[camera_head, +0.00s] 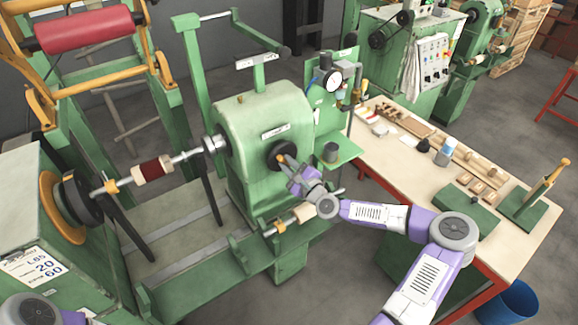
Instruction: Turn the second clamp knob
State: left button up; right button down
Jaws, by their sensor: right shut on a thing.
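The green winding machine (262,118) stands in the middle of the view. A round black knob (276,148) sits on its front face, with a small orange part at its centre. My right gripper (290,166) reaches in from the lower right and is shut at this knob, its fingertips on the orange part. The fingers hide part of the knob. A shaft (186,156) with a dark red and cream coil (152,168) runs from the machine to a black and orange disc (72,203) at the left. My left gripper is not in view.
A pressure gauge (331,82) stands behind the machine. A lower shaft (304,213) lies under my right wrist. A blue bin (508,302) is at the lower right.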

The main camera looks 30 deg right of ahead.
jog(key=n, duration=0.2)
jog(key=n+b, duration=0.1)
jog(key=shift+a+f+n, duration=0.1)
jog(key=shift+f+n, duration=0.15)
jog(key=shift+n, duration=0.15)
jog(key=shift+d+f+n+b, duration=0.25)
jog(key=shift+n+b, duration=2.2)
jog(key=shift+n, duration=1.4)
jog(key=shift+d+f+n+b, duration=0.1)
jog(key=shift+f+n+b, duration=0.2)
jog(key=shift+n+b, duration=2.9)
jog(key=shift+d+f+n+b, duration=0.25)
jog(key=shift+n+b, duration=1.5)
jog(key=shift+n, duration=2.8)
jog(key=c, duration=1)
grip_release()
jog(key=shift+c, duration=0.2)
